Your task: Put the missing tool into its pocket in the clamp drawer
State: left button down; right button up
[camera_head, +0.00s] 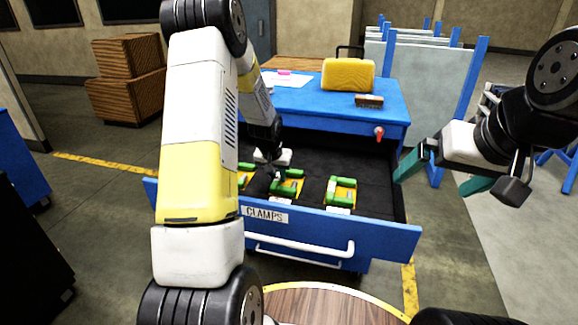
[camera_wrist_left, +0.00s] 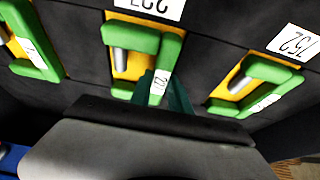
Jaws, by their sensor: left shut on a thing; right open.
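The open clamp drawer (camera_head: 375,235) is blue with a black lining and a CLAMPS label. Green clamps with grey screws lie in a row over yellow pockets. The right clamp (camera_head: 332,192) sits apart from my arm. My left gripper (camera_head: 276,172) is down in the drawer, its fingertips largely hidden in the head view. In the left wrist view its teal fingers (camera_wrist_left: 165,92) are shut on the middle green clamp (camera_wrist_left: 130,36), which lies over its yellow pocket; I cannot tell whether it is fully seated. My right gripper (camera_head: 432,183) is open and empty right of the drawer.
A blue cabinet top (camera_head: 310,98) behind the drawer carries a yellow case (camera_head: 348,75), a brush (camera_head: 369,101) and papers. Blue racks with grey panels (camera_head: 415,80) stand behind at right. A round wooden surface (camera_head: 320,305) is in front. Black lining right of the clamps is bare.

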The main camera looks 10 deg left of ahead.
pick_arm(q)
jog(key=c, duration=1.1)
grip_release()
jog(key=shift+c, duration=0.2)
jog(key=shift+r, duration=0.1)
jog(key=v, duration=0.7)
jog(key=s+d+f+v, duration=0.1)
jog(key=s+d+v, duration=0.1)
jog(key=v, duration=0.9)
jog(key=s+d+r, duration=0.2)
jog(key=s+r, duration=0.2)
jog(key=s, duration=0.4)
jog(key=s+d+r+t+h, duration=0.1)
jog(key=s+d+r, duration=0.1)
jog(key=s, duration=0.6)
jog(key=s+d+r+h, duration=0.1)
jog(key=s+d+r, duration=0.1)
jog(key=s+r, duration=0.3)
jog(key=s, duration=0.3)
jog(key=shift+d+r+t, duration=0.15)
jog(key=shift+r+t, duration=0.15)
jog(key=shift+t, duration=0.1)
